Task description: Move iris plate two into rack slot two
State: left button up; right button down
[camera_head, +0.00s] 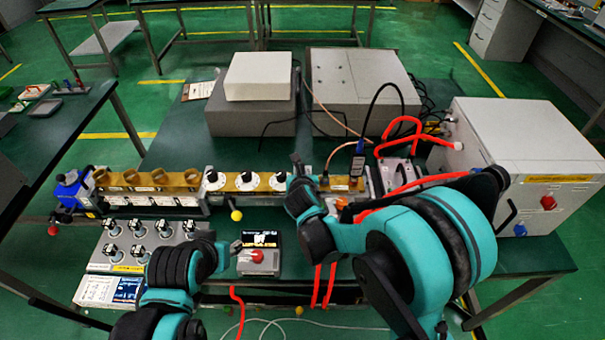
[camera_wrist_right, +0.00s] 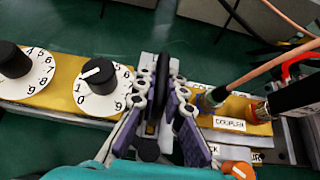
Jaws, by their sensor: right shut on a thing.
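My right gripper (camera_head: 297,174) is over the waveguide line, just right of the white number dials. In the right wrist view the gripper (camera_wrist_right: 160,100) is shut on a thin dark upright piece (camera_wrist_right: 161,85), which appears to be an iris plate; no number on it can be read. The piece stands at the gap between the dial block and the brass coupler block (camera_wrist_right: 232,112); I cannot tell whether it is seated there. A grey rack (camera_head: 128,267) at the front left holds several black-topped pieces. My left gripper (camera_head: 234,246) is low, beside the rack; its fingers are unclear.
Brass blocks with round openings (camera_head: 147,178) lie along the line's left part. A white cabinet (camera_head: 520,150) stands at right, with red hoses and cables beside the right arm. Grey boxes (camera_head: 250,118) stand behind.

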jog(key=shift+r, duration=0.1)
notch_tip(320, 180, up, 11)
jog(key=p, duration=0.8)
jog(key=shift+r, duration=0.2)
dwell(1.1)
jog(key=shift+p, duration=0.3)
